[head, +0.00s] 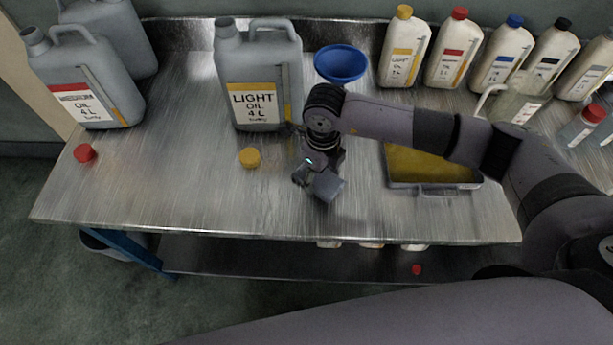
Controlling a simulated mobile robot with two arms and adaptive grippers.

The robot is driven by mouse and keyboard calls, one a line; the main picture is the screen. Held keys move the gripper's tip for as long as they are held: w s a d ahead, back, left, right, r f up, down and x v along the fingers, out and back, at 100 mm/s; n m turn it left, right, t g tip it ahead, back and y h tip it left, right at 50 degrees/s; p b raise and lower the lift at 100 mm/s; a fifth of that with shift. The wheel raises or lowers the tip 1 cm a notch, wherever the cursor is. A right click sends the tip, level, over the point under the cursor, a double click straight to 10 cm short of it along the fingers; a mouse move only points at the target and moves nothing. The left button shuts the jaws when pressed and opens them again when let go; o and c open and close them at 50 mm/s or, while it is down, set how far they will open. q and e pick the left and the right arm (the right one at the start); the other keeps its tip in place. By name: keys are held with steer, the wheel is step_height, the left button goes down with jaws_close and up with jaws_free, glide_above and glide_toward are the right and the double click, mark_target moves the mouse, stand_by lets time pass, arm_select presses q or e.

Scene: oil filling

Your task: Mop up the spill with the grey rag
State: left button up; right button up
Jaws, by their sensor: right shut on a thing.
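My right gripper (318,182) reaches in from the right and is low over the middle of the metal bench (190,190), near its front. It is shut on the grey rag (329,186), a small blue-grey piece showing at the fingertips. I cannot tell whether the rag touches the bench top. No spill shows clearly; the wrist and rag cover part of the bench here. My left gripper is not in view.
A light oil can (258,100) and blue funnel (341,63) stand behind the gripper. A yellow cap (250,157) lies left of it, a red cap (85,153) farther left. A tray with yellow liquid (432,188) sits right, partly behind my arm. Several bottles line the back.

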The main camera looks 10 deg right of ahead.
mark_target(299, 174)
steer(key=d, duration=0.5)
steer(key=shift+d+b, duration=0.2)
steer(key=shift+b, duration=0.1)
steer(key=a, duration=0.3)
steer(key=s+a+b, duration=0.1)
steer(key=a, duration=0.2)
steer(key=s+a, duration=0.1)
steer(key=a, duration=0.3)
steer(key=d+b, duration=0.2)
steer(key=d, duration=0.8)
steer(key=w+a+b, duration=0.1)
steer(key=a, duration=0.2)
steer(key=w+a+b, duration=0.1)
steer(key=a, duration=0.2)
steer(key=w+a+b, duration=0.1)
steer(key=w+a, duration=0.1)
steer(key=a, duration=0.2)
steer(key=d+b, duration=0.2)
steer(key=d, duration=0.8)
steer(key=a, duration=0.1)
steer(key=s+a, duration=0.1)
steer(key=a, duration=0.1)
steer(key=s+a, duration=0.1)
steer(key=a, duration=0.1)
